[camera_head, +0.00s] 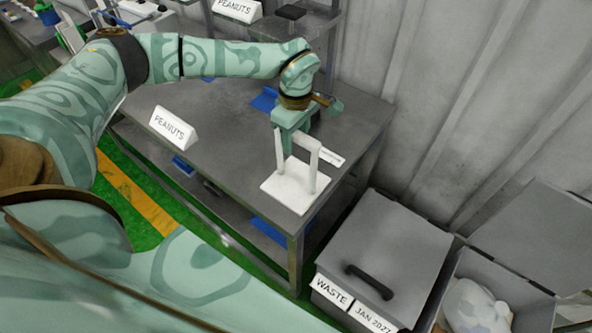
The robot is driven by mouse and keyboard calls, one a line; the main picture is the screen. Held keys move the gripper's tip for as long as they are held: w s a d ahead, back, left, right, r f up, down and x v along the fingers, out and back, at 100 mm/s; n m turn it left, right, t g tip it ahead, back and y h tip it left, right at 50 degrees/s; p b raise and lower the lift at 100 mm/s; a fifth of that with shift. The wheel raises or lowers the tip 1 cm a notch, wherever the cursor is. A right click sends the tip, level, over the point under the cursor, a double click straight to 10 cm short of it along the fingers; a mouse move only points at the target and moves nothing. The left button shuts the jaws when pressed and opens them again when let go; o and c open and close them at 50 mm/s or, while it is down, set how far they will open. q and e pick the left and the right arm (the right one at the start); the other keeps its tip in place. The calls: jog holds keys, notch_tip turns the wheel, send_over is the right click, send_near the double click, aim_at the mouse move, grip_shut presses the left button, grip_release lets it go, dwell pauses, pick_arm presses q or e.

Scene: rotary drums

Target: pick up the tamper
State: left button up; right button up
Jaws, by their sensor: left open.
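The tamper, seemingly the white square plate (289,190) with two posts and a bar across the top, stands upright near the front right corner of the grey table. My left gripper (288,145) reaches down over the tamper's bar from behind and is open. The bar and the gripper's fingers overlap in this view, so I cannot tell whether they touch. My right gripper is not in view.
A PEANUTS sign (173,128) stands on the table (225,150) to the left. A blue item (265,99) lies behind it. A lidded WASTE bin (385,255) is at the right, beside an open bin with a whitish bag (475,305). A corrugated wall (450,90) is behind.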

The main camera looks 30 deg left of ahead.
pick_arm(q)
grip_shut()
jog(key=shift+r, duration=0.1)
jog(key=shift+r, duration=1.25)
jog(key=s+d+r, duration=0.7)
jog(key=s+r, duration=0.3)
jog(key=s, duration=0.2)
jog(key=shift+s+r, duration=0.15)
jog(key=shift+r, duration=0.05)
jog(key=shift+a, duration=0.1)
